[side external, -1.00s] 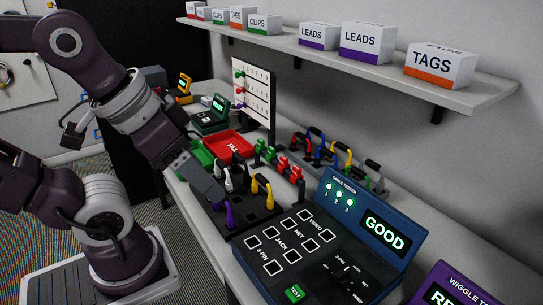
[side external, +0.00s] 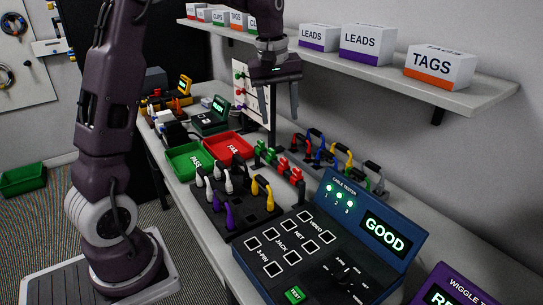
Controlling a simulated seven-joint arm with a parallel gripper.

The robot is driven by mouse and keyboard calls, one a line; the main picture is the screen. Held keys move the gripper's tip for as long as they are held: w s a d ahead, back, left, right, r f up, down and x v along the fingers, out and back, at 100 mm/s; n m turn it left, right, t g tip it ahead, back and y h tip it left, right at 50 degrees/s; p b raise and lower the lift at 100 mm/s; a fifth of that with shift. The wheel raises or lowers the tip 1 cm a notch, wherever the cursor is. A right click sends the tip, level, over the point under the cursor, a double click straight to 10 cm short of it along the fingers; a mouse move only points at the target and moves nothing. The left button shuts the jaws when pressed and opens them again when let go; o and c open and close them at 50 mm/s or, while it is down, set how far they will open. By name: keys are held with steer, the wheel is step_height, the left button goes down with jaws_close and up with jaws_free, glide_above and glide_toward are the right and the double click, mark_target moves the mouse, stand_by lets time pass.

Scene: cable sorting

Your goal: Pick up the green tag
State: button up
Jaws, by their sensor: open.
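Green tags (side external: 264,151) stand at the far end of a small dark rack on the bench, beside red tags (side external: 289,169) on the same rack. The pieces are small, and I cannot tell exactly how each is seated. My gripper (side external: 281,112) is open and points down, in the air near the rack's green end. Nothing shows between its fingers. I cannot judge the exact height of the fingertips above the green tags.
A red FAIL tray (side external: 216,145) and a green PASS tray (side external: 177,164) lie left of the rack. A block with upright connectors (side external: 229,216) and a blue cable tester (side external: 345,215) are nearer. A white board (side external: 240,93) stands behind. A shelf (side external: 470,97) overhangs the back.

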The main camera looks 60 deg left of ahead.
mark_target(271, 150)
steer(key=w+a+f+n, duration=0.1)
steer(key=a+f, duration=0.2)
steer(key=w+a+f+n+g, duration=0.1)
steer(key=w+a+f+n, duration=0.1)
steer(key=a+f, duration=0.1)
steer(key=w+a+f+n, duration=0.1)
steer(key=w+a+f, duration=0.1)
steer(key=f, duration=0.3)
steer(key=shift+w+a+n+g, duration=0.15)
steer(key=shift+a+n+g, duration=0.2)
steer(key=shift+a, duration=0.55)
steer(key=shift+n, duration=0.25)
steer(key=f, duration=0.8)
steer(key=shift+s+a, duration=0.2)
steer(key=shift+a, duration=0.15)
jaws_close()
